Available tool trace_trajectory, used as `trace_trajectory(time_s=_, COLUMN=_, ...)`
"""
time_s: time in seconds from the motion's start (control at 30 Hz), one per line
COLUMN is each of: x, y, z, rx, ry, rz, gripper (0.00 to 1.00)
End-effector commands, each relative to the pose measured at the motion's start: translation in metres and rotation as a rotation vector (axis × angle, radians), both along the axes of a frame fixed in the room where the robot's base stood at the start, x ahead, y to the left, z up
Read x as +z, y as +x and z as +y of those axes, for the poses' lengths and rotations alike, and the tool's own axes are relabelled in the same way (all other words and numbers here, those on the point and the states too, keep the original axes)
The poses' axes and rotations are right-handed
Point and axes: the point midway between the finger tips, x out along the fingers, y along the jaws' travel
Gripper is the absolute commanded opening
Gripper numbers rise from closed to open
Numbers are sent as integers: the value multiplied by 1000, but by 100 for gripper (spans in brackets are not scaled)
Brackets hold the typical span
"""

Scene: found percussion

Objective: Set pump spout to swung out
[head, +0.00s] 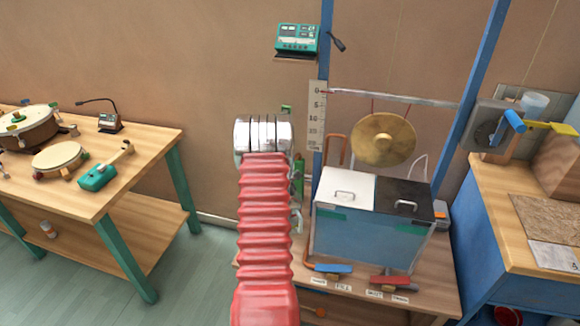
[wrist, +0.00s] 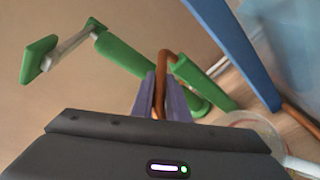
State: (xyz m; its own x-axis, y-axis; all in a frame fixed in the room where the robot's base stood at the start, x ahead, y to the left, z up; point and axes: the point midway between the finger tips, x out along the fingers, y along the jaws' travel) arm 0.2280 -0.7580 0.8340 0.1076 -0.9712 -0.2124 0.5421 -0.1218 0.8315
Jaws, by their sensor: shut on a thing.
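The pump is green; in the wrist view its lever (wrist: 40,60) is at the upper left and its body (wrist: 205,92) is beyond my fingers. The pump spout (wrist: 166,58) is a bent copper-coloured pipe. My gripper (wrist: 160,98) is shut on the spout, one purple-grey finger on each side of it. In the head view my red arm hides my gripper and most of the pump; green bits of the pump (head: 298,178) show at the arm's right edge. I cannot tell the spout's angle from the head view.
A blue post (head: 325,90) stands close to the right of the pump. A drum table (head: 130,185) is at the left, with open floor between.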

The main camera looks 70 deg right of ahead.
Motion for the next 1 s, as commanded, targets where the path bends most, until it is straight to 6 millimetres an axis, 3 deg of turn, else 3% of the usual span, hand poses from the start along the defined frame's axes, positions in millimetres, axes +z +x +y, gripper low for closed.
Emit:
trace_trajectory(time_s=0.03, x=-8, y=2, z=4, rx=8, ry=15, rz=8, gripper=0)
trace_trajectory(time_s=0.07, x=-8, y=1, z=4, rx=7, ry=15, rz=8, gripper=15)
trace_trajectory(time_s=0.3, x=-5, y=-4, z=1, rx=-3, ry=9, rz=5, gripper=32)
trace_trajectory(time_s=0.67, x=-1, y=-7, z=1, rx=-8, ry=3, rz=1, gripper=33)
trace_trajectory(time_s=1.0, x=6, y=-11, z=33, rx=-10, ry=3, rz=2, gripper=33)
